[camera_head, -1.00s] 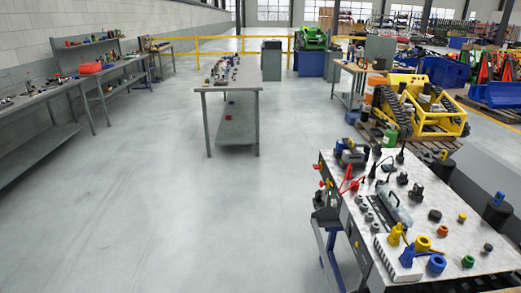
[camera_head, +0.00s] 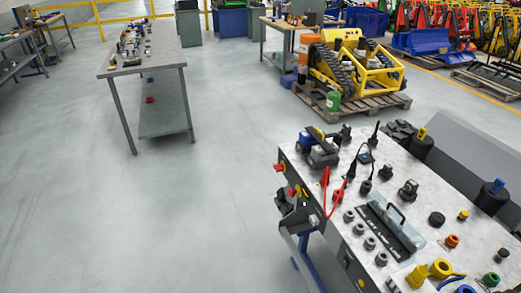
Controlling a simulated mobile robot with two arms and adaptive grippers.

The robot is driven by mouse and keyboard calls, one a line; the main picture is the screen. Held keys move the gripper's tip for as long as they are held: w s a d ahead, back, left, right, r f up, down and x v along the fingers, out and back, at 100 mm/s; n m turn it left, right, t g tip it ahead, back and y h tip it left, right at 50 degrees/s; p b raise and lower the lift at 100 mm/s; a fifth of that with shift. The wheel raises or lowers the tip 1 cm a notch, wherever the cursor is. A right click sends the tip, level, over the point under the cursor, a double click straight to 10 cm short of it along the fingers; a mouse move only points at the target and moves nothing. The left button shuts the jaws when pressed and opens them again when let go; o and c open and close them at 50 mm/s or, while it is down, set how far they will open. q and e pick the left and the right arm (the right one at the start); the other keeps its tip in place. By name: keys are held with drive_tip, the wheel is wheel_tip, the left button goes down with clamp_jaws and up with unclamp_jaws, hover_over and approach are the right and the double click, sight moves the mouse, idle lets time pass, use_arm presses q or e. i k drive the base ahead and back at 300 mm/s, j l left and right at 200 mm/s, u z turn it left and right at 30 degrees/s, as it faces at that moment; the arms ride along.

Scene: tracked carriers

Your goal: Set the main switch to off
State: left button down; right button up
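The workbench (camera_head: 440,215) stands at the lower right, with a pale top and a dark front side panel. A small red knob with some yellow (camera_head: 281,167) sits on the panel near its far left corner. It may be the main switch, but its position is too small to read. Another small red and yellow part (camera_head: 292,191) is just below it. Neither of my grippers shows in the head view.
The bench top carries red clamps (camera_head: 325,180), a grey device with a blue part (camera_head: 318,150), several grey knobs and a dark tray (camera_head: 391,232). A long grey table (camera_head: 150,63) stands at upper left. A yellow tracked carrier (camera_head: 365,65) sits on a pallet. The floor left of the bench is clear.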

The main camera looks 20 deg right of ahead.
sight(278, 168)
drive_tip(key=i, duration=2.05)
drive_tip(key=i+j, duration=0.1)
drive_tip(key=i, duration=1.95)
drive_tip(key=i+z, duration=0.1)
drive_tip(key=z, duration=0.4)
drive_tip(key=i+z, duration=0.1)
drive_tip(key=z, duration=0.35)
drive_tip(key=i+z, duration=0.1)
drive_tip(key=z, duration=0.4)
drive_tip(key=i+j+z, duration=0.1)
drive_tip(key=z, duration=0.35)
